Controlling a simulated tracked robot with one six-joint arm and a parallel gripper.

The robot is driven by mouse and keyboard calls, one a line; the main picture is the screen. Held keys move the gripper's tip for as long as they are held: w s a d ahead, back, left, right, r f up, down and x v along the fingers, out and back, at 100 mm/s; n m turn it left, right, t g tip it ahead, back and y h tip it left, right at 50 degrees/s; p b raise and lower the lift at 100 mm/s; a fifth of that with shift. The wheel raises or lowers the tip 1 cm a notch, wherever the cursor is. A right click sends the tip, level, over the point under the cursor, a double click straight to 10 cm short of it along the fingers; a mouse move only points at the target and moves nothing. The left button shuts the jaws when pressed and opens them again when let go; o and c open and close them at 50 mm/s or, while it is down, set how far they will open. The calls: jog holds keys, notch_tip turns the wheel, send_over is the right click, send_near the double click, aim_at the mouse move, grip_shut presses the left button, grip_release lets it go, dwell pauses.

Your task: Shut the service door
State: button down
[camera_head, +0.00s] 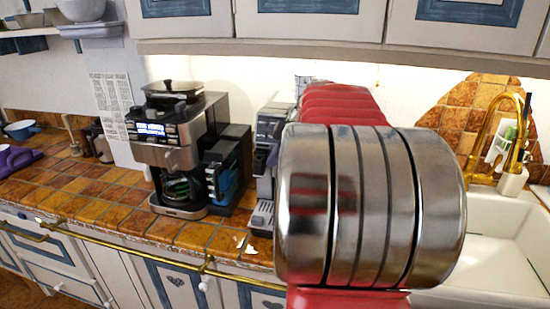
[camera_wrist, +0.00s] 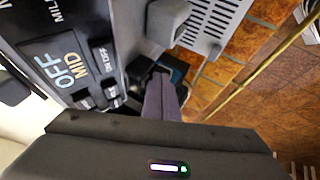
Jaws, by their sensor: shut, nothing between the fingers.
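In the head view a coffee machine (camera_head: 270,140) with a slotted drip tray (camera_head: 262,215) stands on the tiled counter, largely hidden behind my arm. A dark upright panel with a blue inner part (camera_head: 222,175) stands at its left; it may be the open service door, but I cannot be sure. In the wrist view the machine's control panel (camera_wrist: 65,65) is close at the left, with the drip tray (camera_wrist: 215,22) above. My gripper (camera_wrist: 162,85) is shut and empty, its fingertips close to a dark part with blue on it (camera_wrist: 178,72). I cannot tell whether they touch.
A coffee maker with a glass jug (camera_head: 175,150) stands just left of the panel. A brass rail (camera_head: 130,238) runs along the counter's front edge. A white sink (camera_head: 490,250) with a brass tap (camera_head: 505,110) is at the right. The counter further left (camera_head: 75,185) has free room.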

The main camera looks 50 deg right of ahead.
jog(key=s+a+r, duration=0.5)
jog(key=s+r, duration=0.2)
jog(key=r, duration=0.1)
jog(key=shift+s+a, duration=0.15)
jog(key=shift+a, duration=0.15)
dwell(0.5)
jog(key=w+a+f+m+y, duration=0.1)
jog(key=w+a+f, duration=0.15)
jog(key=a, duration=0.95)
jog(key=s+a+f+m, duration=0.2)
jog(key=s+a+f, duration=0.1)
jog(key=a, duration=0.4)
jog(key=s+a+f+m+g, duration=0.1)
jog(key=s+a+f+m, duration=0.1)
jog(key=s+a+f, duration=0.2)
jog(key=s+a+f+m, duration=0.2)
jog(key=a+f, duration=0.3)
jog(key=a, duration=0.5)
jog(key=shift+s+a+f+g, duration=0.2)
jog(key=shift+s+a+g, duration=0.15)
jog(key=shift+s, duration=0.55)
